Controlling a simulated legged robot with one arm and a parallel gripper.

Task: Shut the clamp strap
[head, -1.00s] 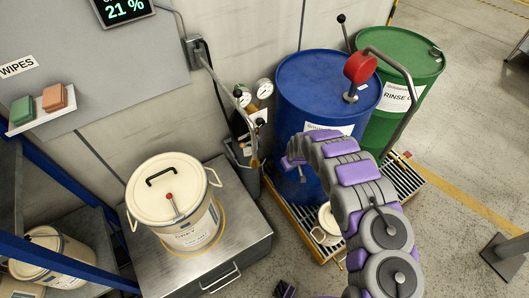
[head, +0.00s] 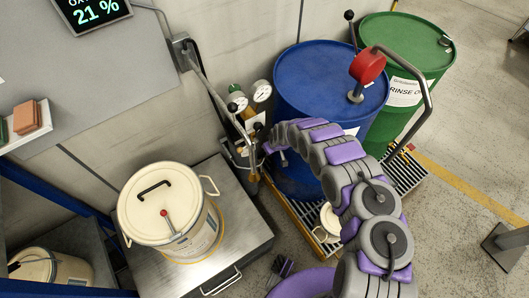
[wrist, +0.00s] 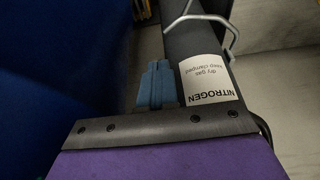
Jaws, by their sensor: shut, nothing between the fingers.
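A dark gas cylinder (wrist: 203,50) with a white NITROGEN label (wrist: 207,80) reading "dry gas keep clamped" stands against the wall. It is partly seen in the head view (head: 240,155) under the gauges. My gripper (wrist: 157,82) shows as blue fingers, shut and empty, just left of the label. I cannot tell if it touches the cylinder. In the head view my arm's end is beside the cylinder.
A blue drum (head: 300,85) and a green drum (head: 415,60) stand on a grated pallet (head: 300,215) to the right. A cream pail (head: 165,215) sits on a metal bench (head: 245,230) at left. Two gauges (head: 250,97) sit above the cylinder. Open floor lies at right.

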